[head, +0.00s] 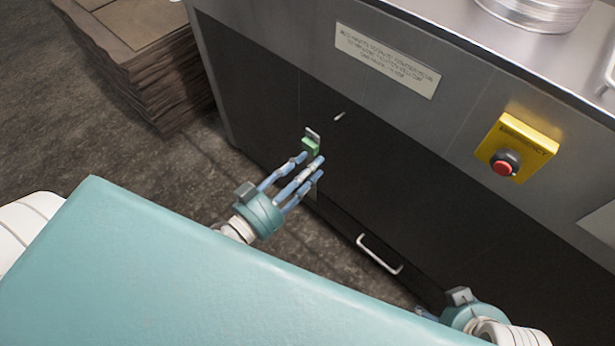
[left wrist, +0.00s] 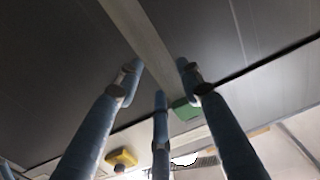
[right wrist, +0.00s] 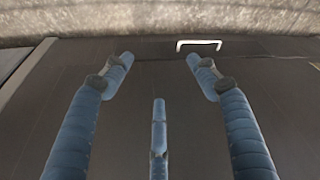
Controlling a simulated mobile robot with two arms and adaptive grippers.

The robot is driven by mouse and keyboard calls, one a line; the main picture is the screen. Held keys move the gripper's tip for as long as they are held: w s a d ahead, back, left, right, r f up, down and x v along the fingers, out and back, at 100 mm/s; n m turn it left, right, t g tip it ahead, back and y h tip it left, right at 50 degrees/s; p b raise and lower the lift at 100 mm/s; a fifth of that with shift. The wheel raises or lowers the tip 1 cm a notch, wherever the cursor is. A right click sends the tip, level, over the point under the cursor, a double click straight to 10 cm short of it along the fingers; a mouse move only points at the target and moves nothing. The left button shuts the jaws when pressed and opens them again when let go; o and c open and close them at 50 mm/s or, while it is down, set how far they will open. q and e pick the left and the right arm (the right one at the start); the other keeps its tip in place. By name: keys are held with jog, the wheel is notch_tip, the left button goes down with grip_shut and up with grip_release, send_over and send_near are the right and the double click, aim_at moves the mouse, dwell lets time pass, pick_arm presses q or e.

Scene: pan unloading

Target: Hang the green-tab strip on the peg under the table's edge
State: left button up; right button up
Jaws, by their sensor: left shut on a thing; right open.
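The strip's green tab (head: 310,147) shows at the fingertips of my left gripper (head: 312,167), with a short grey end above it. In the left wrist view the grey strip (left wrist: 145,35) runs between the fingers to the green tab (left wrist: 186,110). My left gripper is shut on the strip, in front of the dark cabinet front. A small pale peg (head: 339,117) sticks out of that front, under the table's edge, above and right of the tab and apart from it. My right gripper (right wrist: 160,60) is open and empty; in the head view it is mostly hidden at the bottom right.
The metal table (head: 460,45) carries a round metal pan (head: 540,8) at the back. A label plate (head: 388,60) and a yellow emergency box (head: 517,146) are on its front. A white handle (head: 379,254) is low on the cabinet. Stacked brown cardboard (head: 140,65) stands left.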

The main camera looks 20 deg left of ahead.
aim_at(344, 138)
pick_arm(q)
jog(key=shift+f+b+x, duration=0.2)
jog(key=shift+b+x, duration=0.3)
jog(key=shift+x, duration=1.5)
jog(key=shift+f+b+x, duration=0.2)
jog(key=shift+b+x, duration=0.3)
jog(key=shift+x, duration=1.5)
jog(key=shift+w+d, duration=0.1)
jog(key=shift+w, duration=0.1)
pick_arm(e)
jog(key=w+a+r+t+y, duration=0.1)
jog(key=w+a+r+t, duration=0.25)
jog(key=w, duration=0.65)
pick_arm(q)
jog(key=shift+w+d+f, duration=0.1)
jog(key=shift+w, duration=0.2)
jog(key=shift+w+p, duration=0.1)
jog(key=shift+p, duration=0.25)
pick_arm(e)
jog(key=shift+g, duration=0.35)
jog(key=shift+s+d+f, duration=0.3)
jog(key=shift+s, duration=0.3)
jog(key=shift+s+d+f, duration=0.3)
jog(key=shift+s+d, duration=0.05)
jog(key=shift+s, duration=0.2)
jog(key=shift+s+d+f, duration=0.3)
jog(key=shift+s, duration=0.3)
jog(key=shift+a, duration=0.15)
